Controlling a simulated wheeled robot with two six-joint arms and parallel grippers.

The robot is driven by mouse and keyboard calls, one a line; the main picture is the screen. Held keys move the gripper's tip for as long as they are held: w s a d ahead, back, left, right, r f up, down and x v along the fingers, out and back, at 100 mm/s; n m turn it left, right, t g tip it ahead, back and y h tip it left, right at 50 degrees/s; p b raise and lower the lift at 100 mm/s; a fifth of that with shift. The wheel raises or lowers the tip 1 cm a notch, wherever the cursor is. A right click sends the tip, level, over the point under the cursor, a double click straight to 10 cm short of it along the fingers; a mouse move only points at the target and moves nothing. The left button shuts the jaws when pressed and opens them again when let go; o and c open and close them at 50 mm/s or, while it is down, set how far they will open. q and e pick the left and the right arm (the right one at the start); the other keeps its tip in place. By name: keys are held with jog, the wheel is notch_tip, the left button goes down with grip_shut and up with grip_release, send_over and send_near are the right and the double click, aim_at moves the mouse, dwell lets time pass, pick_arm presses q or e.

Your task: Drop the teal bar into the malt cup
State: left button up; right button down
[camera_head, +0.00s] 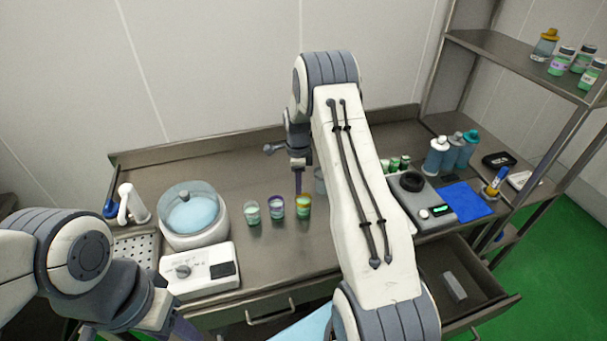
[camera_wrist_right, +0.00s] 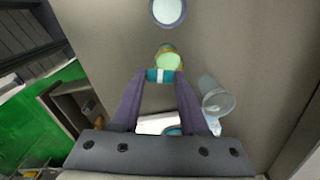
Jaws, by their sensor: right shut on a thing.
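The teal bar (camera_wrist_right: 160,75), with a pale band in its middle, is held between the fingertips of my right gripper (camera_wrist_right: 161,76). The right gripper also shows in the head view (camera_head: 298,188), pointing down just above the cups. A cup with a yellow-orange band (camera_head: 303,207) and green contents stands just below it; in the wrist view this cup (camera_wrist_right: 168,57) is right beyond the bar. A purple-banded cup (camera_head: 276,208) and a pale green cup (camera_head: 252,213) stand to its left. No label is readable, so I cannot tell which is malt. My left gripper (camera_head: 182,328) is mostly cut off.
A clear empty beaker (camera_wrist_right: 216,99) stands close beside the yellow-banded cup. A white device with a blue basin (camera_head: 193,215) and a control box (camera_head: 201,271) are at left. A scale (camera_head: 425,205), blue cloth (camera_head: 462,198) and bottles (camera_head: 436,156) are at right. A drawer (camera_head: 470,285) is open.

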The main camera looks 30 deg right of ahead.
jog(key=d+m, duration=0.2)
jog(key=m, duration=0.1)
jog(key=b, duration=0.3)
send_over(304, 207)
jog(key=w+d, duration=0.1)
jog(key=w, duration=0.1)
jog(key=shift+f, duration=2)
jog(key=shift+w+d, duration=0.1)
jog(key=shift+w, duration=0.05)
jog(key=shift+c, duration=1.8)
grip_release()
